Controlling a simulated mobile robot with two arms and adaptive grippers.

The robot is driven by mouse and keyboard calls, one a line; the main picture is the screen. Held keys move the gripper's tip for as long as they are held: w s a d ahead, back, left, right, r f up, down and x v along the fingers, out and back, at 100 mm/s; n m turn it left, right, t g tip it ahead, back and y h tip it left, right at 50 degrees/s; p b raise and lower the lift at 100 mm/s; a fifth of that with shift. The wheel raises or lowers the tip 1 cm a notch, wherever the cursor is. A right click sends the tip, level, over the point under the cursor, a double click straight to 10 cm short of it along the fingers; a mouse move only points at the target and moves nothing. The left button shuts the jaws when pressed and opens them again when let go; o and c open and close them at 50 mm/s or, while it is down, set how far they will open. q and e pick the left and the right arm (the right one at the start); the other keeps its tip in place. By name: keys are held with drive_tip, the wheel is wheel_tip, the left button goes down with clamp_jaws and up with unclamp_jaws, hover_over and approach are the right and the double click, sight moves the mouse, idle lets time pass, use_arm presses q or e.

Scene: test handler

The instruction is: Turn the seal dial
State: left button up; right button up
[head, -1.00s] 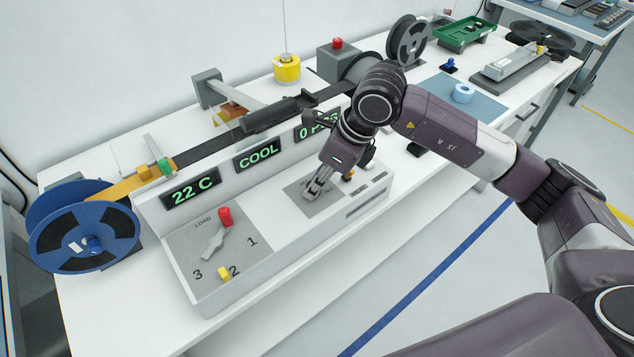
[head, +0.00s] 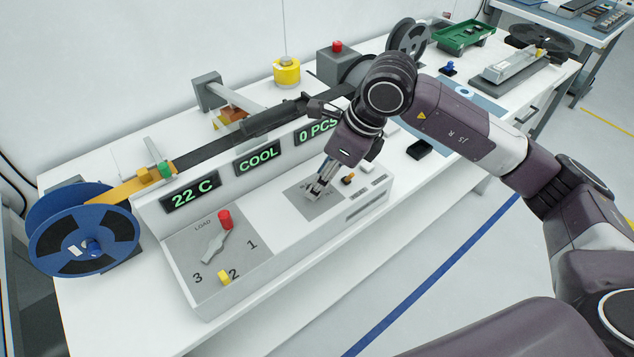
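The grey control panel (head: 237,277) stands at the front of the bench. Its right part has a dark grey square plate (head: 297,203) with small, unreadable lettering. My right gripper (head: 316,193) points down at this plate, its fingertips at or just above it. The fingers look close together, but I cannot tell whether they grip anything. No seal dial can be made out; one under the fingers would be hidden. My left gripper is not in view.
Displays read 22 C (head: 190,194), COOL (head: 258,160) and 0 PCS (head: 317,130). A small orange-topped knob (head: 348,178) stands close right of my gripper. A blue reel (head: 85,235) is at left.

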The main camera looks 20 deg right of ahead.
drive_tip(key=v, duration=0.9)
drive_tip(key=shift+r, duration=0.15)
